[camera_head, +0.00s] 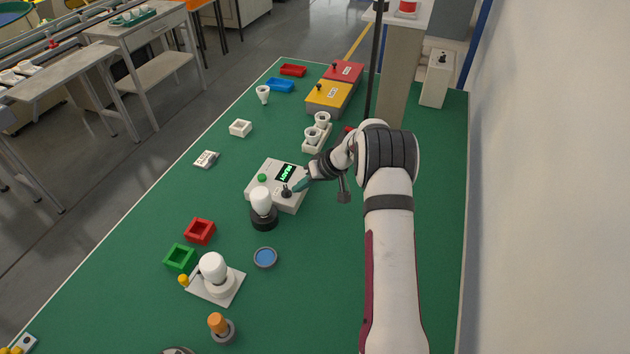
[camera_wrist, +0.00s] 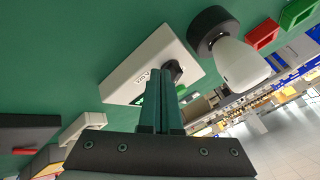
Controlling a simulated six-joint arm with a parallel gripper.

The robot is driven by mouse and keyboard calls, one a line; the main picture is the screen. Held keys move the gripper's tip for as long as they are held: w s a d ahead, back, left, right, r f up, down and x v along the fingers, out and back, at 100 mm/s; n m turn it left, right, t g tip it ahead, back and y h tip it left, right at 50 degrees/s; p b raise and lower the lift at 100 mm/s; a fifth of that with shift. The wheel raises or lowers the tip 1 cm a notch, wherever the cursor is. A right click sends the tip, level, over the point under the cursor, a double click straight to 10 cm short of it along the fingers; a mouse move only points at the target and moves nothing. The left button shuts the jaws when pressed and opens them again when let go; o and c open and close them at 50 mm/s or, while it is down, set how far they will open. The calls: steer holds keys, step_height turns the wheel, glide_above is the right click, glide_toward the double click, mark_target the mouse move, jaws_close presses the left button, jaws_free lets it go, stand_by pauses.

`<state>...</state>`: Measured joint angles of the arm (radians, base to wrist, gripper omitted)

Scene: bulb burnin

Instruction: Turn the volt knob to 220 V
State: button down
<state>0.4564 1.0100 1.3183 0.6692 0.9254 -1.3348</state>
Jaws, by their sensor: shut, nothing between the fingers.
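A light grey control box (camera_head: 263,181) sits near the middle of the green table, with a green button and a dark display reading READY in green. The black volt knob (camera_head: 286,192) is on its near right part; its setting is too small to read.
A white bulb (camera_head: 261,201) in a black socket stands just in front of the box. Another bulb (camera_head: 212,267) is on a white plate farther forward. A holder with white cups (camera_head: 317,135) is behind. Red (camera_head: 199,231) and green (camera_head: 180,257) trays lie at left.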

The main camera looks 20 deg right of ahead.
steer(key=shift+a, duration=0.35)
steer(key=shift+a, duration=0.1)
